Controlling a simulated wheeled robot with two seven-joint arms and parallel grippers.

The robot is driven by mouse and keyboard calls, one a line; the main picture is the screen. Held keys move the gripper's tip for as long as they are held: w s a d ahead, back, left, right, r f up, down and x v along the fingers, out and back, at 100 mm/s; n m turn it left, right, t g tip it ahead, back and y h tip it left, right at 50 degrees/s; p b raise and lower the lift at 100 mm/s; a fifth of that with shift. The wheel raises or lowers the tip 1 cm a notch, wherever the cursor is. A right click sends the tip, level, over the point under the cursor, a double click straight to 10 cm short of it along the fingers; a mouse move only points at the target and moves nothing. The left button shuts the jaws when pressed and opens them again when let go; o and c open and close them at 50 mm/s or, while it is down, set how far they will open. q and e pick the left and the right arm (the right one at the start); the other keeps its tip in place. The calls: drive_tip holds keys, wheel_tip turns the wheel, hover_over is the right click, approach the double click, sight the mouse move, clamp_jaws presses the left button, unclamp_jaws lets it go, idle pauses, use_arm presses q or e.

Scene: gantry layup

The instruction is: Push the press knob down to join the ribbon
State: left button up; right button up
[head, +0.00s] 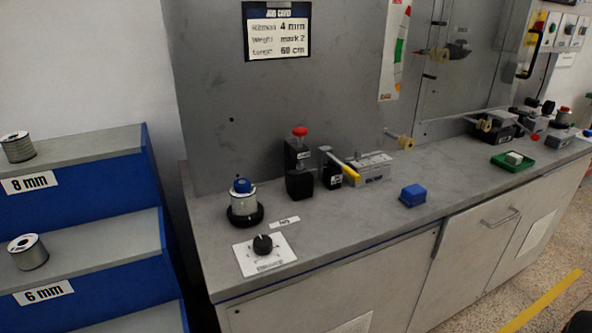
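A red knob (299,132) tops a black press-like block (299,178) on the grey counter (350,215), near the back panel. The knob stands raised above the block. A white ribbon spool (243,198) with a blue cap sits on a round black base to the left of the block. I cannot make out a ribbon strand between the spool and the block. Neither of my grippers shows in the head view.
Right of the press stand a yellow-handled lever (345,168) and a grey block (372,168). A blue block (412,195), a black dial (263,244) and a green tray (513,161) are also on the counter. Blue shelves (90,207) with spools stand left. The counter's front middle is clear.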

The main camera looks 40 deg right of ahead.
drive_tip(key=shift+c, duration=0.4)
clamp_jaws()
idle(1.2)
